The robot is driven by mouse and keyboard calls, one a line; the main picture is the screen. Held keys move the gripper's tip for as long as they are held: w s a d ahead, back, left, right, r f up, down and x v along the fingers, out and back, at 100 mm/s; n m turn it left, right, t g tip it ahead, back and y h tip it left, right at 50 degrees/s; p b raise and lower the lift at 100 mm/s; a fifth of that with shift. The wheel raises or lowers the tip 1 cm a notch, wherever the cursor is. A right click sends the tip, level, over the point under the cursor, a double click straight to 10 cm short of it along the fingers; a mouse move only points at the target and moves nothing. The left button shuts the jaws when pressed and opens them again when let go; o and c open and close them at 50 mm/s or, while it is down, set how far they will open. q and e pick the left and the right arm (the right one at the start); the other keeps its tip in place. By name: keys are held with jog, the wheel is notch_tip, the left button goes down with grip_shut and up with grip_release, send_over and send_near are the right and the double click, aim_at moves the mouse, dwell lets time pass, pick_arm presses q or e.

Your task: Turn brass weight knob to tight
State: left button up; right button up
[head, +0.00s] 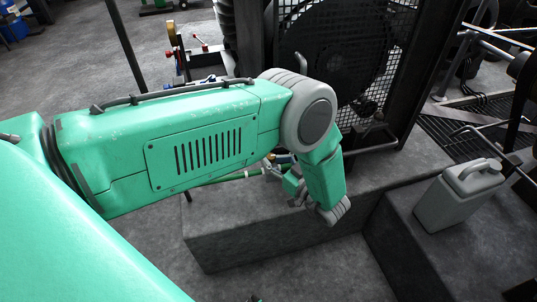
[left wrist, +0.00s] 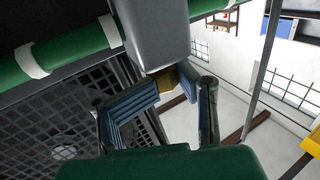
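A small brass piece (head: 283,158), which looks like the weight knob, shows beside the green pipe below my left elbow in the head view. In the left wrist view the brass piece (left wrist: 168,77) sits under a grey block, partly hidden by it, close to the fingertips. My left gripper (head: 275,169) is just below the brass piece and partly hidden by my forearm. In the left wrist view its two blue-padded fingers (left wrist: 174,92) stand apart, with a gap at the tips; contact with the brass cannot be made out. My right gripper is not in view.
A green pipe (left wrist: 75,51) with white bands runs close by. A black mesh guard (head: 400,50) over a large wheel stands behind. A grey jug (head: 455,202) stands on a dark block at the right. A stone plinth (head: 250,240) lies below my arm.

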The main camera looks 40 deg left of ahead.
pick_arm(q)
jog(key=x, duration=0.4)
jog(key=shift+s+a+f, duration=0.1)
jog(key=shift+s+f, duration=0.05)
jog(key=shift+f, duration=0.15)
jog(key=shift+d+r, duration=0.2)
jog(key=shift+d, duration=0.25)
jog(key=shift+c, duration=0.3)
jog(key=shift+d, duration=0.3)
grip_shut()
jog(key=shift+a, duration=0.35)
jog(key=shift+o, duration=0.3)
grip_release()
jog(key=shift+f, duration=0.1)
jog(key=shift+d, duration=0.1)
jog(key=shift+d, duration=0.1)
jog(key=shift+d, duration=0.15)
jog(key=v, duration=1.1)
jog(key=shift+s+d, duration=0.15)
jog(key=shift+d, duration=0.15)
